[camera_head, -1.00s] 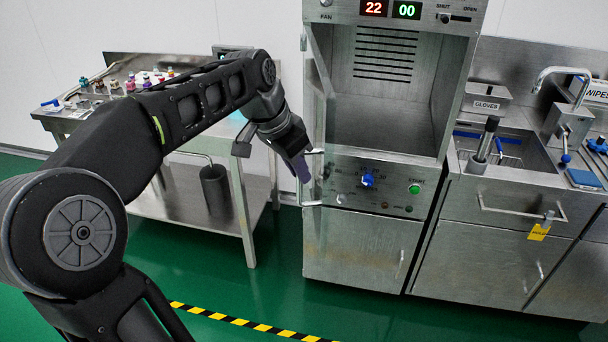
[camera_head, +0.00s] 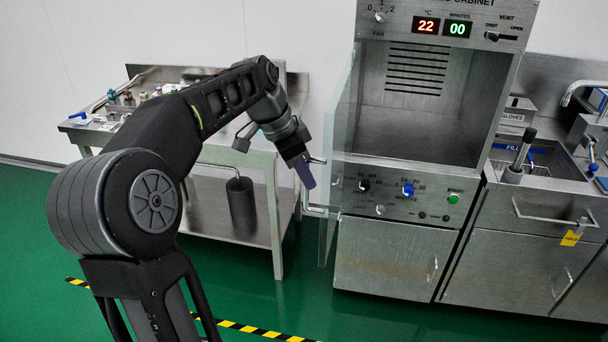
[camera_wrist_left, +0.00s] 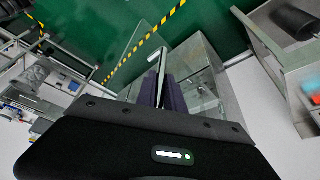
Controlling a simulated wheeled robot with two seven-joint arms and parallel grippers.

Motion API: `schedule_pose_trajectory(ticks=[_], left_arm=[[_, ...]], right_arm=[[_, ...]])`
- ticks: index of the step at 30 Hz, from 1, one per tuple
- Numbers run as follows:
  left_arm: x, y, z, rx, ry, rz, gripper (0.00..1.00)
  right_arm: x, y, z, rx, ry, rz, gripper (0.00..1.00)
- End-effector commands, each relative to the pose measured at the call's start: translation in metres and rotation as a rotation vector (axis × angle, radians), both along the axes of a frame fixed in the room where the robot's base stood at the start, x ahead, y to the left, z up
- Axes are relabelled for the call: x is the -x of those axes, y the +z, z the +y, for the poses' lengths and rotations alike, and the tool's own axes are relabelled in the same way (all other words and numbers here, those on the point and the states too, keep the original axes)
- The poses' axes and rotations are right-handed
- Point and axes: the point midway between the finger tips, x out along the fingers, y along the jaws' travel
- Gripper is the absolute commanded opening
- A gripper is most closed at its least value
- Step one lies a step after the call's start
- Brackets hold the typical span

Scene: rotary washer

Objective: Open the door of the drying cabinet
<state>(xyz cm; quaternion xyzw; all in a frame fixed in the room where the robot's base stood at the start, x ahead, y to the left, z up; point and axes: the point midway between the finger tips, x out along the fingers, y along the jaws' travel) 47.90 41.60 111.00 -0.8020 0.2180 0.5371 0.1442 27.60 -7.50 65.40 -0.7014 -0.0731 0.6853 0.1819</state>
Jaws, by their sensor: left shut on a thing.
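The drying cabinet (camera_head: 385,255) is steel, with a control panel (camera_head: 405,193) under an open chamber (camera_head: 408,110). Its clear glass door (camera_head: 343,130) stands swung out at the chamber's left side, well off the front. The door's bar handle (camera_head: 316,211) is at its free edge, low down. My left gripper (camera_head: 305,172) is shut on the handle. In the left wrist view, the purple fingers (camera_wrist_left: 164,94) close around the metal bar (camera_wrist_left: 160,66), with the glass beside them. The fingers hide part of the bar. My right gripper is not in view.
A steel table (camera_head: 205,165) with small bottles stands left of the cabinet, behind my left arm. A dark cylinder (camera_head: 241,203) sits on its lower shelf. A sink counter (camera_head: 540,205) adjoins the cabinet's right. Green floor (camera_head: 290,290) is clear in front, with a striped line.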

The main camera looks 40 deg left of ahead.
Motion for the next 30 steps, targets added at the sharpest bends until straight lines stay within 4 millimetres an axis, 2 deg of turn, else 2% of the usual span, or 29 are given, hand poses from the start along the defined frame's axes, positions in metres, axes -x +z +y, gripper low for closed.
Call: schedule_pose_trajectory(ticks=[1,2,9,20,23,30], left_arm=[[-0.002,0.003,0.000,-0.001,0.004,-0.010,0.00],[-0.002,0.003,0.000,-0.001,0.004,-0.010,0.14],[-0.001,0.002,0.000,-0.001,0.002,-0.007,0.33],[0.000,0.005,0.001,-0.002,0.002,-0.004,0.34],[0.003,0.013,0.003,-0.003,0.002,-0.006,0.34],[0.016,0.049,0.011,-0.003,0.003,-0.008,0.34]], right_arm=[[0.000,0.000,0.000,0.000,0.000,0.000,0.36],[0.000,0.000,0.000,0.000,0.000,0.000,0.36],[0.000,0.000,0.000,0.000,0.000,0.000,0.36],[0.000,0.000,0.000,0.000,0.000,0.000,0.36],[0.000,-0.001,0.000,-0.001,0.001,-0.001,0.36],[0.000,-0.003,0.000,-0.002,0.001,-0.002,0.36]])
